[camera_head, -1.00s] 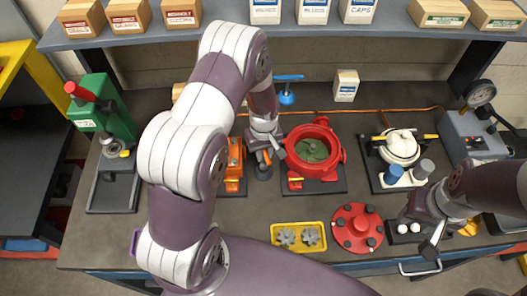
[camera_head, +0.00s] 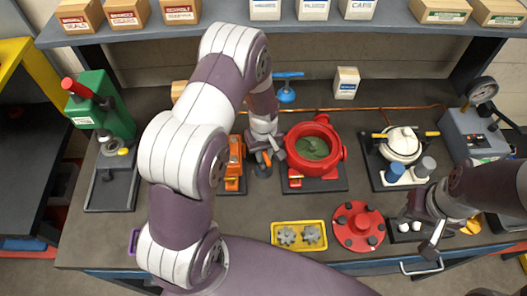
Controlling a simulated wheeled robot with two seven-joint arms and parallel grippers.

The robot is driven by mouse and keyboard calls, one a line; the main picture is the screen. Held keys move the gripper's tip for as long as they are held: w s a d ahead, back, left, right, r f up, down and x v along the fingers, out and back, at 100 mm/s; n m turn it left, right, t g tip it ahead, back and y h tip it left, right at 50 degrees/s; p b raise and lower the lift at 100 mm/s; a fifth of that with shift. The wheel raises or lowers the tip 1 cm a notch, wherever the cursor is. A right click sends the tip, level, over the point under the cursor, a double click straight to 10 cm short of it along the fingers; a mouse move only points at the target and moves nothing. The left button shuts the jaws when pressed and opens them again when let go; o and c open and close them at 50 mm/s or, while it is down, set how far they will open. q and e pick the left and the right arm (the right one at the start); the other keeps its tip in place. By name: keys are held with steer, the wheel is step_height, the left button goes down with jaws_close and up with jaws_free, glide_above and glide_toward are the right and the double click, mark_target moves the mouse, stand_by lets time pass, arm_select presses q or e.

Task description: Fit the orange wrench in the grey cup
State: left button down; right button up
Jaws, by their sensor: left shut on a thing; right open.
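My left gripper (camera_head: 267,150) points down between the orange vice and the red round housing. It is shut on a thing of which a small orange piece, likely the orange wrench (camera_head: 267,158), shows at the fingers. Most of it is hidden by the gripper. A dark rounded thing shows just below it; I cannot tell what it is. A grey cup (camera_head: 427,165) stands beside a blue cup (camera_head: 395,173) on the right, well apart from my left gripper. My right gripper (camera_head: 431,246) is open near the front right table edge.
The red housing (camera_head: 312,150) and orange vice (camera_head: 235,165) flank my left gripper. A white round fixture (camera_head: 402,142) stands behind the cups. A yellow tray (camera_head: 299,236) with gears and a red flange (camera_head: 358,226) lie in front. A green press (camera_head: 103,110) stands left.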

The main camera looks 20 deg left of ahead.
arm_select(q)
steer(key=shift+f+b, duration=0.7)
steer(key=shift+f, duration=0.3)
steer(key=c, duration=0.9)
jaws_free()
step_height(320, 180, up, 6)
steer(key=p, duration=0.5)
steer(key=shift+r, duration=0.1)
step_height(320, 180, up, 12)
steer(key=b, duration=0.4)
steer(key=shift+r, duration=0.25)
